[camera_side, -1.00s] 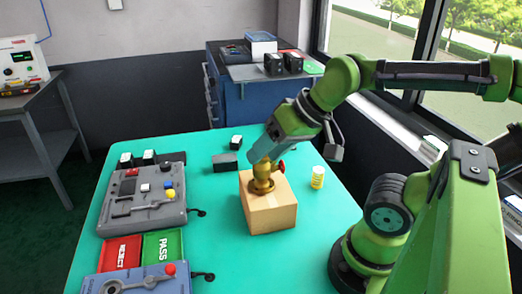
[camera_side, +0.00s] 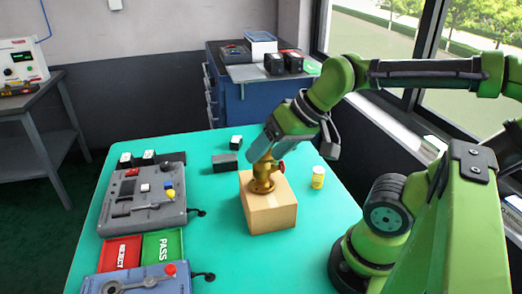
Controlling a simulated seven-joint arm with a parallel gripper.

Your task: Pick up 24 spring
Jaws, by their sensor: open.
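A small yellow-and-white upright cylinder (camera_side: 318,177), which looks like the spring, stands on the green table to the right of the cardboard box (camera_side: 270,212). Any number on it is too small to read. A brass valve-like part (camera_side: 263,181) with a red piece at its right side sits on top of the box. My gripper (camera_side: 262,156) points down at the top of this brass part, to the left of the yellow cylinder. It is open. Its fingertips overlap the brass part in the view, and I cannot tell whether they touch it.
A grey control unit (camera_side: 145,208), red REJECT (camera_side: 122,252) and green PASS (camera_side: 163,246) trays, and a blue-grey unit (camera_side: 140,283) line the table's left side. A dark block (camera_side: 224,163) lies behind the box. The table's middle left is clear.

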